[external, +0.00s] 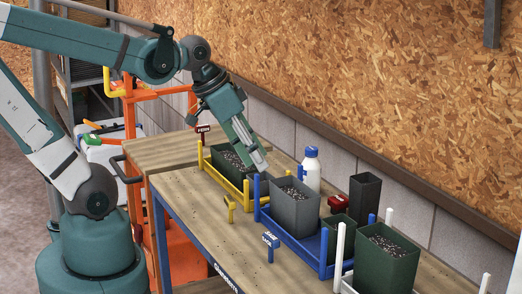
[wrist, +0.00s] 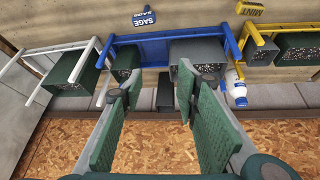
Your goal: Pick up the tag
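Several tags stand around the bench. A blue tag marked SAGE (external: 270,242) stands on the near side of the bench in the external view and shows at the top of the wrist view (wrist: 144,18). A yellow tag (external: 230,206) stands to its left; it reads MINT in the wrist view (wrist: 251,7). A dark red tag (external: 203,129) stands at the far end. My gripper (external: 258,164) hangs above the trays, beside the grey pot, apart from the tags. In the wrist view my gripper (wrist: 161,88) is open, with nothing between its fingers.
A blue tray (external: 302,250) holds a grey soil pot (external: 295,211). A yellow tray (external: 222,178) and a green pot (external: 388,262) flank it. A white bottle (external: 311,170), dark tall pot (external: 365,198) and red object (external: 338,204) stand behind. The near bench strip is mostly bare.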

